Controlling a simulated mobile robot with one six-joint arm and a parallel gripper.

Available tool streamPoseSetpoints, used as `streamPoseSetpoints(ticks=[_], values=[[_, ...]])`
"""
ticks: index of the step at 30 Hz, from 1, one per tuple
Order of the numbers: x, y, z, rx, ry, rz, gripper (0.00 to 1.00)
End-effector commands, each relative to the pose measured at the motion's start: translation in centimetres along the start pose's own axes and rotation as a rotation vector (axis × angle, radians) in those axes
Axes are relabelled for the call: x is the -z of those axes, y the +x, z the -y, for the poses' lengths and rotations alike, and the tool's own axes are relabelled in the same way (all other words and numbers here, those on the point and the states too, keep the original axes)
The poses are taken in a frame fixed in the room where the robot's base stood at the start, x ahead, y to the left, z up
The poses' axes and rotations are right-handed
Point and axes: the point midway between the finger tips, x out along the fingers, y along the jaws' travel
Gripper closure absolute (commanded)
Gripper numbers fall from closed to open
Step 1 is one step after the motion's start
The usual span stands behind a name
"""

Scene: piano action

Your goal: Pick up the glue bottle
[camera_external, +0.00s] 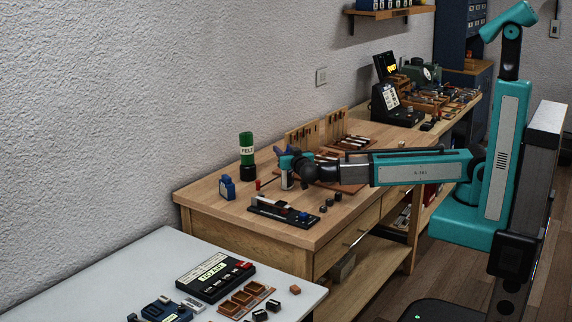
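My gripper (289,163) is at the end of my teal arm, over the wooden workbench. A small whitish cylinder (287,181) stands upright right at the gripper's fingers and looks like the glue bottle, but its label is too small to read. The fingers overlap its top in this view. I cannot tell whether they are open around it or shut on it. Its base appears to be on or very near the bench top.
A green cylinder marked FELT (247,149) and a small blue object (227,188) stand to the left. A dark tool tray (282,213) lies in front. A wooden tool rack (317,127) stands behind. The grey table (160,262) holds electronics.

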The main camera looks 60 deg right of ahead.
Motion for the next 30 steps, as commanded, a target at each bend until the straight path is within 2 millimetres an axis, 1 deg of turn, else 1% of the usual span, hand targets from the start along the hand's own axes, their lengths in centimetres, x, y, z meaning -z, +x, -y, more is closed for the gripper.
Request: streamPoseSetpoints(ticks=[1, 3, 6, 20, 26, 30], values=[[0.0, 0.0, 0.0, 0.000, 0.000, 0.000, 0.74], [0.0, 0.0, 0.0, 0.000, 0.000, 0.000, 0.86], [0.0, 0.0, 0.0, 0.000, 0.000, 0.000, 1.00], [0.2, 0.0, 0.0, 0.000, 0.000, -0.001, 1.00], [0.9, 0.0, 0.0, 0.000, 0.002, -0.002, 1.00], [1.7, 0.0, 0.0, 0.000, 0.001, -0.002, 1.00]])
